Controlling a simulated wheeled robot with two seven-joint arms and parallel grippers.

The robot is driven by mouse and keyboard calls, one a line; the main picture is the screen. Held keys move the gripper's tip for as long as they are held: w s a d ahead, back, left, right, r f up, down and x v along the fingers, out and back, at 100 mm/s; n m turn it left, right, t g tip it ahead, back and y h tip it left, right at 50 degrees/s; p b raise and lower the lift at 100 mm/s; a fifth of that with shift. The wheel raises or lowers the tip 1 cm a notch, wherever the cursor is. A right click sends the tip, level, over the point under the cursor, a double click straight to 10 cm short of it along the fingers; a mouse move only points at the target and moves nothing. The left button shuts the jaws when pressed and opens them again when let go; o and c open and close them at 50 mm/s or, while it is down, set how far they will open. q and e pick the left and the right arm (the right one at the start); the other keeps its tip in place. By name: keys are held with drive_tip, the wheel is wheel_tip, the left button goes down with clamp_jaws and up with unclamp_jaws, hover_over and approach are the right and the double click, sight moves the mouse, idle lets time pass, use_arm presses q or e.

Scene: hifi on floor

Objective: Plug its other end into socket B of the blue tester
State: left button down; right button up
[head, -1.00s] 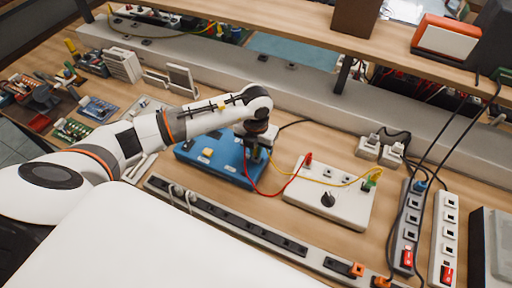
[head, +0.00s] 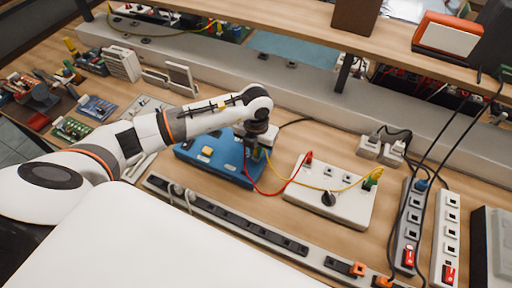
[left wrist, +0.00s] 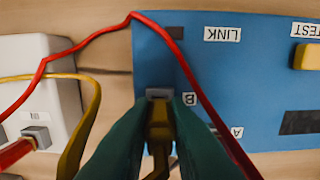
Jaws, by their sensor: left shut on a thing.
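The blue tester (head: 212,158) lies on the bench; in the left wrist view its blue face (left wrist: 250,60) shows labels LINK, TEST, A and B. My left gripper (head: 256,153) is over the tester's right end. In the left wrist view its dark green fingers (left wrist: 158,135) are shut on a yellow plug (left wrist: 158,122). The plug's front is at the grey socket B (left wrist: 159,94); I cannot tell how far it is in. My right gripper is not in view.
A red cable (head: 275,191) runs from beside my gripper to a red plug (head: 307,158) on the white box; in the left wrist view it passes close to the fingers. A long power strip (head: 240,226) lies in front. More strips (head: 447,225) stand at right.

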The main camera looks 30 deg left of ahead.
use_arm(q)
drive_tip(key=shift+f+b, duration=0.3)
drive_tip(key=shift+f, duration=0.05)
drive_tip(key=shift+f+b, duration=0.25)
drive_tip(key=shift+b, duration=0.15)
idle(2.5)
drive_tip(key=c, duration=1.3)
unclamp_jaws()
wheel_tip(320, 180, up, 11)
drive_tip(key=shift+r+b, duration=0.15)
drive_tip(key=shift+b, duration=1)
wheel_tip(320, 180, up, 6)
drive_tip(key=p, duration=0.3)
